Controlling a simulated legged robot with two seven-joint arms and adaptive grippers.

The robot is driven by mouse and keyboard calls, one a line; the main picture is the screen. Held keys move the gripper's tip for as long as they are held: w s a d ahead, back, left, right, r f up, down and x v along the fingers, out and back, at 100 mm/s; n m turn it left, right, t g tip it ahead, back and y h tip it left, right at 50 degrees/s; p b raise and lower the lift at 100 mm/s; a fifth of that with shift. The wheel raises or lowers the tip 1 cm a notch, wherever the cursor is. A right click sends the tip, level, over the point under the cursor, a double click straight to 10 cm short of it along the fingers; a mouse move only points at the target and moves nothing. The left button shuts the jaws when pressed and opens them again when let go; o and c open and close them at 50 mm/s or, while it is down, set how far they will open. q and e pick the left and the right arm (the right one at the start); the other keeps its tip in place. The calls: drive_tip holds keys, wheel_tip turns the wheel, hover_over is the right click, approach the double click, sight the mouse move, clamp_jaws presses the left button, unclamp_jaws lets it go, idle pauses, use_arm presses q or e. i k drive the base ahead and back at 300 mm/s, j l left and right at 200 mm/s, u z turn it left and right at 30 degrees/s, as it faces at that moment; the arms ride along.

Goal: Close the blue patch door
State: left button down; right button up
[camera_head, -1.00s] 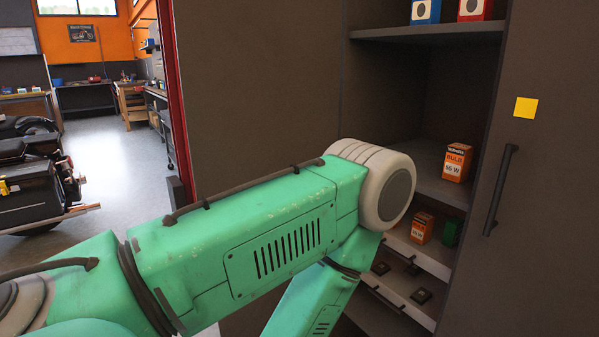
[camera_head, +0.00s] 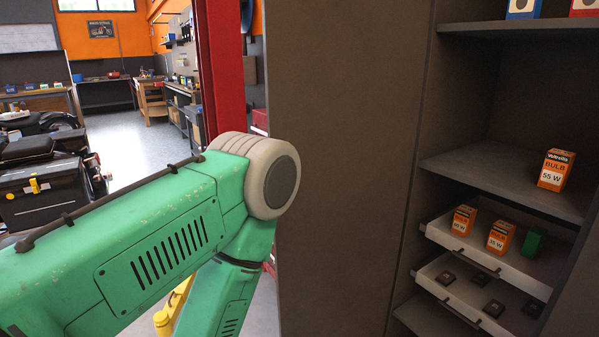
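A tall grey panel (camera_head: 345,160), which looks like an open cabinet door seen on its inner face, stands in the middle of the view. No blue patch shows on it. The open cabinet (camera_head: 480,95) is to its right, with its shelves exposed. My green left arm comes in from the left, and its pale round elbow joint overlaps the panel's left edge in the picture; I cannot tell whether they touch. The forearm runs down out of the frame, so my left gripper is hidden. My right arm and gripper are out of view.
An orange bulb box (camera_head: 556,169) stands on a shelf. Below it, a pullout tray (camera_head: 520,272) holds two orange boxes and a green one. A red post (camera_head: 222,70) stands behind the panel's left edge. A motorcycle (camera_head: 40,180) is at left; clear floor (camera_head: 130,150) lies beyond.

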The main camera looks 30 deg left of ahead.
sight(343, 79)
drive_tip(key=j+z, duration=0.2)
drive_tip(key=j, duration=0.3)
drive_tip(key=j+z, duration=0.15)
drive_tip(key=j, duration=0.35)
drive_tip(key=k+j+z, duration=0.2)
drive_tip(key=j, duration=0.25)
drive_tip(key=i+j+z, duration=0.2)
drive_tip(key=j+z, duration=0.25)
drive_tip(key=j, duration=0.65)
drive_tip(key=j+z, duration=0.4)
drive_tip(key=j, duration=0.7)
drive_tip(key=i, duration=0.65)
drive_tip(key=k, duration=0.3)
